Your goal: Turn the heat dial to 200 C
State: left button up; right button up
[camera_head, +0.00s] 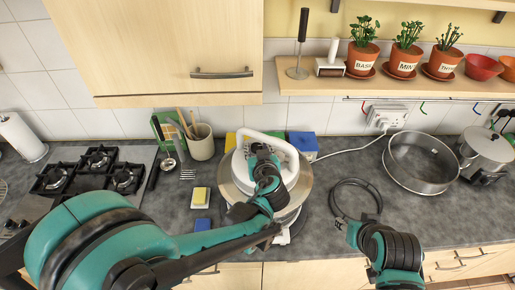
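A white appliance with a raised loop handle (291,153) and a round metallic body (231,190) stands in the middle of the counter. My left arm reaches across its front, and my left gripper (262,152) is over it, near the handle. The gripper is small and dark here, so I cannot tell whether its fingers are open or touching the appliance. I cannot make out the heat dial or its setting; my arm covers much of the appliance's front.
Left are a yellow sponge (200,195), a utensil crock (201,143) and a gas hob (92,170). A wall cabinet (160,45) and plant shelf hang above.

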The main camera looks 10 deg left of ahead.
pick_arm(q)
jog(key=c, duration=0.6)
jog(key=shift+s+a+m+h, duration=0.1)
jog(key=shift+a+m+h, duration=0.1)
jog(key=shift+m+h, duration=0.35)
jog(key=shift+c, duration=0.2)
jog(key=shift+m+t+h, duration=0.25)
jog(key=shift+t+h, duration=0.1)
jog(key=shift+t, duration=0.05)
jog(key=shift+d, duration=0.1)
jog(key=o, duration=0.9)
jog(key=v, duration=1.2)
jog(key=shift+r, duration=0.1)
